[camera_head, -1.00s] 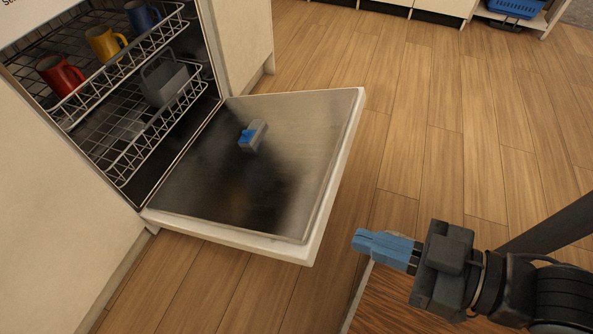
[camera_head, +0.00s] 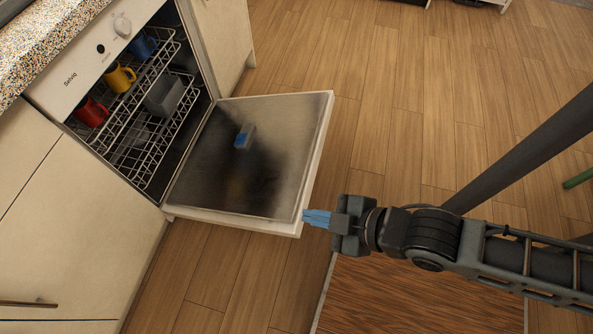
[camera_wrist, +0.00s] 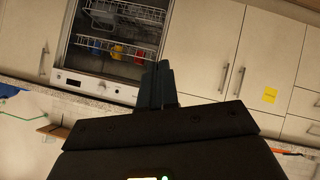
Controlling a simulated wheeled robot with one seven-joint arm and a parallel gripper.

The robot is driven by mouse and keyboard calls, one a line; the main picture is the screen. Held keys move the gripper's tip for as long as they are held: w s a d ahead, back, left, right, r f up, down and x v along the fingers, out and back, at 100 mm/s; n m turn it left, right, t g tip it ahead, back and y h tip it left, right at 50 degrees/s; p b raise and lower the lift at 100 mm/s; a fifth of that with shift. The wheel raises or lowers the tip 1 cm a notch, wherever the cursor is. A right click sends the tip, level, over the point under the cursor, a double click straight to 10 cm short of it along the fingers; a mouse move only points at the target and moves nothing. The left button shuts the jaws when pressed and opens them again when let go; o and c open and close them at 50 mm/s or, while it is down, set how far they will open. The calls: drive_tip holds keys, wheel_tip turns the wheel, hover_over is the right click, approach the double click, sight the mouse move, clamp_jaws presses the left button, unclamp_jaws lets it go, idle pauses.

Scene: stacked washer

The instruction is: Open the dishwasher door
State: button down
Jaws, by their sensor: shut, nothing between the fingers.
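The dishwasher's control panel (camera_head: 85,65) with a round knob is above the opening. My gripper (camera_head: 306,218), with blue fingers, is shut and empty. In the head view its fingertips are close to the door's outer front corner; I cannot tell if they touch it. In the wrist view the shut fingers (camera_wrist: 158,85) point toward the open dishwasher (camera_wrist: 100,88).
Red (camera_head: 92,112), yellow (camera_head: 121,78) and blue (camera_head: 143,47) mugs stand in the upper rack. A grey basket (camera_head: 164,96) sits in the lower rack. Cabinets (camera_head: 70,240) flank the dishwasher. A wooden surface (camera_head: 420,295) is below my arm. The floor (camera_head: 410,120) beyond the door is clear.

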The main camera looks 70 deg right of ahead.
drive_tip(key=w+d+f+n+g, duration=0.2)
drive_tip(key=w+f+n+g, duration=0.25)
drive_tip(key=f, duration=0.65)
drive_tip(key=n+g, duration=1)
drive_tip(key=g, duration=0.1)
approach(300, 184)
drive_tip(key=shift+t+y, duration=0.25)
drive_tip(key=shift+y, duration=0.15)
drive_tip(key=b+x, duration=0.1)
drive_tip(key=x, duration=0.1)
drive_tip(key=b+x, duration=0.1)
drive_tip(key=x, duration=0.1)
drive_tip(key=b+x, duration=0.1)
drive_tip(key=x, duration=0.2)
drive_tip(key=shift+s+d+r+b, duration=0.15)
drive_tip(key=shift+d+b, duration=0.15)
drive_tip(key=shift+d, duration=0.05)
drive_tip(key=s+f+b, duration=0.2)
drive_tip(key=f+b, duration=0.1)
drive_tip(key=f, duration=0.4)
drive_tip(key=s+f+t+b, duration=0.1)
drive_tip(key=s+f+b, duration=0.2)
drive_tip(key=f, duration=0.4)
drive_tip(key=shift+d+f+t+b, duration=0.2)
drive_tip(key=shift+f+t+b, duration=0.1)
drive_tip(key=shift+b, duration=0.45)
